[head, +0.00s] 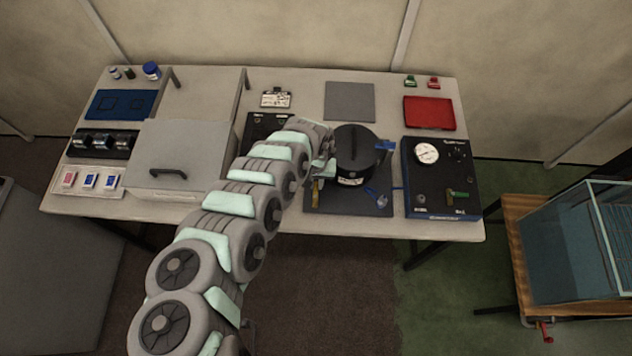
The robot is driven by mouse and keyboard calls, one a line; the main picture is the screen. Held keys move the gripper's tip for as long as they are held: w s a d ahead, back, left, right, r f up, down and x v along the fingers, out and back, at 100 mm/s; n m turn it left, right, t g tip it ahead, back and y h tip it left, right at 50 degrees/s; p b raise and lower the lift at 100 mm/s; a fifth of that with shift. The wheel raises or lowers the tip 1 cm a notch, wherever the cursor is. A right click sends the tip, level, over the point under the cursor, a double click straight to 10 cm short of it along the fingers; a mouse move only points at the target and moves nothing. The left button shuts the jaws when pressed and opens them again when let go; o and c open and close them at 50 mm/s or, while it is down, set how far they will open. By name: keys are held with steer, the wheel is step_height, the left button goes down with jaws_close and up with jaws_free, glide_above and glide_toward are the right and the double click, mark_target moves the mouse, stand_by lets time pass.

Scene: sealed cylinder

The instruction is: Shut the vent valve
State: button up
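A black sealed cylinder (358,150) with a pale label stands on a dark square mat (345,207). One blue handle (385,145) shows at its upper right and another blue handle (377,196) at its lower right. A yellowish upright part (315,192) is at its lower left. The black panel (437,172) to the right carries a round white gauge (426,153) and a green lever (458,194). I cannot read which of these is the vent valve. My gripper (328,168) is at the cylinder's left side; its fingers are too small and hidden to tell their state or contact.
A grey lidded box (178,158) stands left of my arm. A red tray (429,113) and a grey square pad (349,101) lie behind the cylinder. A small dark panel (262,127) is partly behind my arm. A glass tank (575,245) stands apart on the right.

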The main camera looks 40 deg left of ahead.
jaws_close()
steer(key=shift+d+m, duration=0.1)
steer(key=shift+m, duration=0.2)
steer(key=m, duration=0.2)
steer(key=d+m, duration=0.1)
steer(key=shift+w+r+m, duration=0.1)
steer(key=shift+w+m, duration=0.3)
steer(key=m, duration=0.2)
steer(key=d+m+p, duration=0.1)
steer(key=m, duration=0.1)
steer(key=shift+w+d, duration=0.1)
steer(key=shift+d, duration=0.1)
steer(key=m, duration=0.1)
steer(key=d+m, duration=0.1)
steer(key=m, duration=0.1)
steer(key=m+p, duration=0.1)
steer(key=m, duration=0.1)
steer(key=shift+s+d, duration=0.2)
steer(key=shift+d, duration=0.05)
steer(key=shift+s+d+m+p, duration=0.2)
steer(key=shift+s+d+m, duration=0.1)
steer(key=shift+m, duration=0.85)
steer(key=shift+s+d+m+p, duration=0.15)
steer(key=shift+d+m+p, duration=0.1)
steer(key=shift+m, duration=0.9)
